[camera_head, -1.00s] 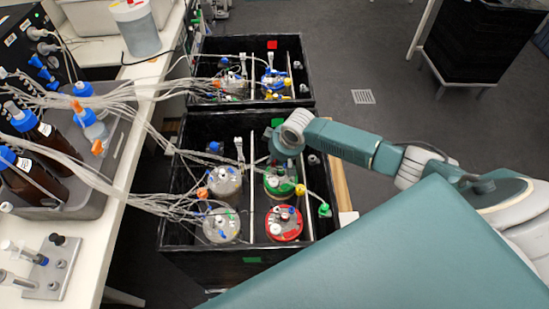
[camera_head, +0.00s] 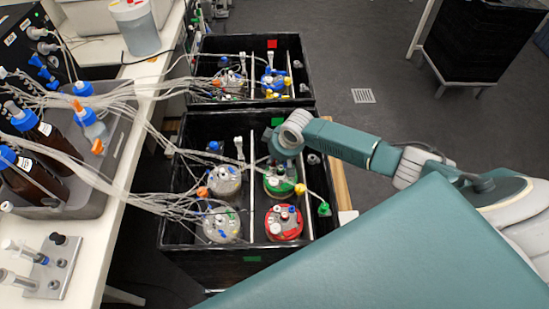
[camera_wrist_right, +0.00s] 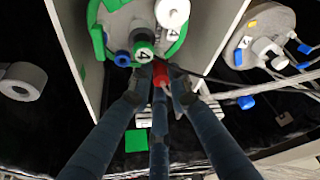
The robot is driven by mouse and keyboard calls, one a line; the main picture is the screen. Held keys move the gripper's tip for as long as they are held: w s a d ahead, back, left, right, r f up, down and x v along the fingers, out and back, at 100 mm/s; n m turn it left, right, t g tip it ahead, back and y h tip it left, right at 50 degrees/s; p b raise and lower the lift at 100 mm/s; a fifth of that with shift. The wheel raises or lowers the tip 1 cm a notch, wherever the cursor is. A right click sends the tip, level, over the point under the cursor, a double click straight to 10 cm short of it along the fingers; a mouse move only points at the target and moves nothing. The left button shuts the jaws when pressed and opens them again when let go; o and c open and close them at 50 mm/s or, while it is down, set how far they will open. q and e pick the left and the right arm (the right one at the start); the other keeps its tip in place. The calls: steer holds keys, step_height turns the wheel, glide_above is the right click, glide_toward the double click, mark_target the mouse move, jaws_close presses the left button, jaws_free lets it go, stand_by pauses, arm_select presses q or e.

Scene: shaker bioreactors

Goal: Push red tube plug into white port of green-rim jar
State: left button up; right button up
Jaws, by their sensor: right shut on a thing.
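The green-rim jar (camera_head: 278,184) stands in the near black box, partly hidden by my right arm. In the right wrist view its lid (camera_wrist_right: 122,22) is at the top, with a white port (camera_wrist_right: 172,12), a blue cap and a dark fitting marked 4 (camera_wrist_right: 143,50). My right gripper (camera_wrist_right: 160,84) is shut on the red tube plug (camera_wrist_right: 160,74), of which only a small part shows between the fingertips. The plug is beside the lid's lower edge, apart from the white port in the picture. Its exact height is unclear. My left gripper is not in view.
A red-rim jar (camera_head: 284,223) and two clear-lidded jars (camera_head: 222,224) share the near box (camera_head: 200,263). White dividers (camera_wrist_right: 75,50) flank the green-rim jar. Tubes run left to the bench. A second box (camera_head: 215,45) with jars stands behind.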

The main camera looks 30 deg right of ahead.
stand_by(0.8)
steer(key=shift+f, duration=0.5)
steer(key=o, duration=0.9)
steer(key=shift+c, duration=0.2)
steer(key=shift+r, duration=0.1)
steer(key=v, duration=1.1)
steer(key=shift+s+r, duration=0.2)
steer(key=shift+r, duration=0.2)
